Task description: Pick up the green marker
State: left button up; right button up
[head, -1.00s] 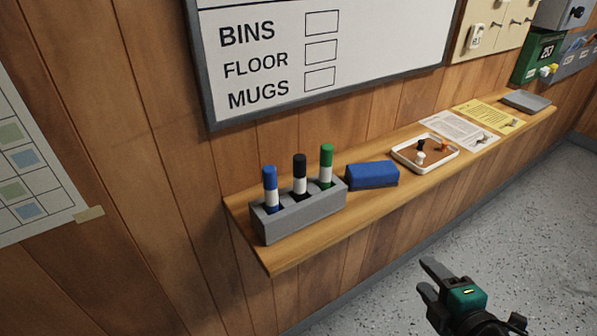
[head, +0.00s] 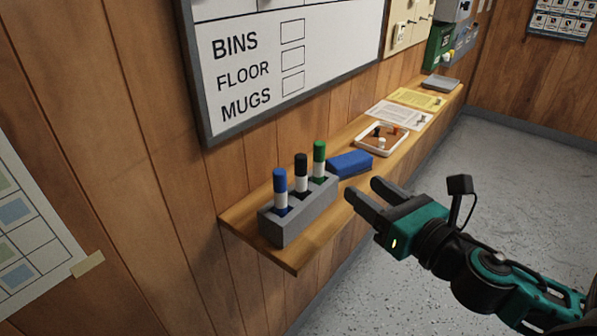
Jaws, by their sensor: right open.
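The green marker (head: 319,160) stands upright, green cap up, in the far-right slot of a grey holder (head: 299,219) on the wooden shelf. A black marker (head: 301,174) and a blue marker (head: 280,189) stand in the same holder to its left. My right gripper (head: 362,194) is open and empty, to the right of the holder and lower in the picture than the green marker. Its fingers point left toward the holder, apart from it. My left gripper is not in view.
A blue eraser (head: 349,164) lies just right of the holder. Farther along the shelf (head: 249,220) are a white-rimmed tray (head: 361,152) with small items, papers (head: 399,115) and a grey flat object (head: 440,83). A whiteboard (head: 330,40) hangs above.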

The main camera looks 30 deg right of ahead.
aim_at(323, 159)
jog(key=shift+n, duration=0.5)
jog(key=w, duration=0.2)
jog(key=w+a, duration=0.1)
jog(key=w, duration=0.1)
jog(key=w+r, duration=0.1)
jog(key=w, duration=0.2)
jog(key=shift+a+p, duration=0.15)
jog(key=shift+p, duration=0.15)
jog(key=shift+w+a+f, duration=0.1)
jog(key=shift+w+f, duration=0.1)
jog(key=shift+w, duration=1.3)
jog(key=shift+w+a+f, duration=0.1)
jog(key=shift+w+f, duration=0.05)
jog(key=shift+w, duration=1.35)
grip_shut()
